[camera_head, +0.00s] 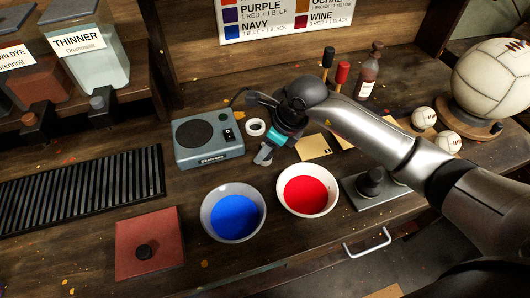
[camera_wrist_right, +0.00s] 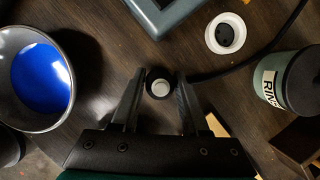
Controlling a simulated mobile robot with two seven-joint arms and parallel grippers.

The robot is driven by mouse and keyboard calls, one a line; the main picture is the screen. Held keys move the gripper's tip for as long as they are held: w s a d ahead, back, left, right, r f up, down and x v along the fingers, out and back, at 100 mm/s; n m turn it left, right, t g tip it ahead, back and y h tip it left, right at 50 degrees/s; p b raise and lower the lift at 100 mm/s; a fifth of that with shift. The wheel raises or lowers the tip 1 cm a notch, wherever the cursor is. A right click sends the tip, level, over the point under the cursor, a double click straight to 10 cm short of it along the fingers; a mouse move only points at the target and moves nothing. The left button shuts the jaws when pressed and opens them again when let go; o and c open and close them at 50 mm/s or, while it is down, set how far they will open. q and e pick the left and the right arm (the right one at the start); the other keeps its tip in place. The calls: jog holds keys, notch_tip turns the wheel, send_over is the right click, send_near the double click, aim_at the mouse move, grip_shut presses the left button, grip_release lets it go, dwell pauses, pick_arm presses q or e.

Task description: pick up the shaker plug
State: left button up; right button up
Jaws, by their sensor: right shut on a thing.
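The shaker plug (camera_wrist_right: 160,84) is a small dark round piece with a pale centre, at the end of a black cord (camera_wrist_right: 262,58) in the wrist view. My right gripper (camera_wrist_right: 158,92) has its two fingertips on either side of the plug and is shut on it. In the head view my right gripper (camera_head: 264,156) reaches down behind the bowls, and the plug is too small to make out there. The shaker (camera_head: 209,136), a grey-blue box, stands just left of it; the cord leaves its back. My left gripper is not in view.
A bowl of blue paint (camera_head: 206,220) and a bowl of red paint (camera_head: 317,211) stand close in front. A white ring-shaped piece (camera_head: 256,128) lies beside the shaker. A jar with a label (camera_wrist_right: 272,88) stands to the right in the wrist view.

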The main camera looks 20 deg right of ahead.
grip_shut()
jog(key=shift+r, duration=0.1)
